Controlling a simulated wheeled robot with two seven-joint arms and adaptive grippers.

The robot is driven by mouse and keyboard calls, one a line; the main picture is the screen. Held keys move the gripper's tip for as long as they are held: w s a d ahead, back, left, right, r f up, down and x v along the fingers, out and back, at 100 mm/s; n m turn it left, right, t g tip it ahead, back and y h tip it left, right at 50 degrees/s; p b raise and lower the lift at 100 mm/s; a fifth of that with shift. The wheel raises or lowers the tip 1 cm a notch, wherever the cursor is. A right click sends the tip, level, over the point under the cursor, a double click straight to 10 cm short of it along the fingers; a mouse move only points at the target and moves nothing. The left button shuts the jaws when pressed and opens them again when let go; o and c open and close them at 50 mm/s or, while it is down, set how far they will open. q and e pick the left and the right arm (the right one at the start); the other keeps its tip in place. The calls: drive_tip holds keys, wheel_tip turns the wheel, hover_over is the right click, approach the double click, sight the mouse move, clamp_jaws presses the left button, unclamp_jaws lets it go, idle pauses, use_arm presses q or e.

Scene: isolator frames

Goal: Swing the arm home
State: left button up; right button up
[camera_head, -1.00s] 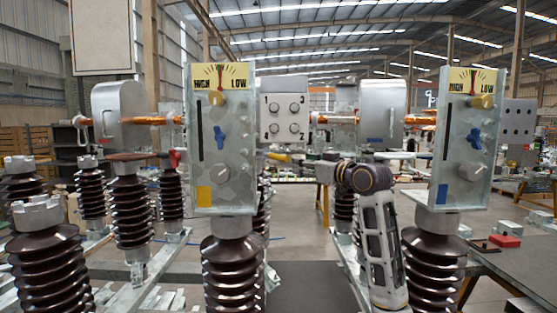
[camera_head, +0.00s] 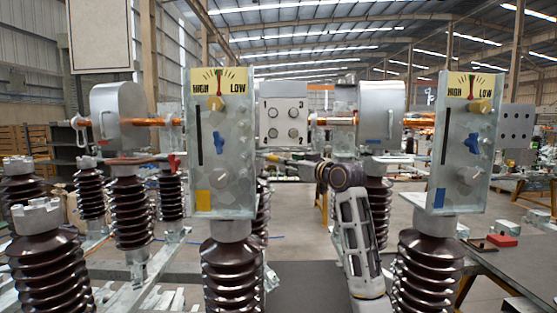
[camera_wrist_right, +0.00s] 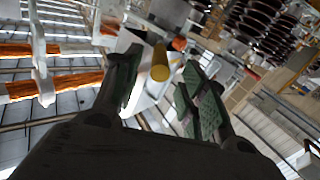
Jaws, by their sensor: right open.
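My right arm rises at centre right in the head view, its gripper (camera_head: 305,166) pointing left behind the left panel. A yellow-ended handle (camera_head: 273,157) shows near its tip. In the right wrist view, the right gripper (camera_wrist_right: 160,60) is open. Its green-padded fingers stand on either side of the yellow handle (camera_wrist_right: 160,68), with gaps visible. What the handle joins is largely hidden. On the left isolator frame, a swing arm with a red handle (camera_head: 174,163) lies across a brown insulator (camera_head: 129,215). My left gripper is out of view.
Two glass-like panels, one with a yellow patch (camera_head: 220,150) and one with a blue patch (camera_head: 463,150), stand on brown insulators close by. Copper bars (camera_head: 335,121) and metal housings (camera_head: 381,115) lie behind. A grey table (camera_head: 515,262) with a red block is at right.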

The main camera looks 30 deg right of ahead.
drive_tip(key=shift+w+a+p, duration=0.15)
drive_tip(key=shift+w+p, duration=0.3)
drive_tip(key=shift+w, duration=1.4)
drive_tip(key=shift+w+a+p, duration=0.1)
drive_tip(key=shift+w+p, duration=0.35)
drive_tip(key=shift+w, duration=1.4)
clamp_jaws()
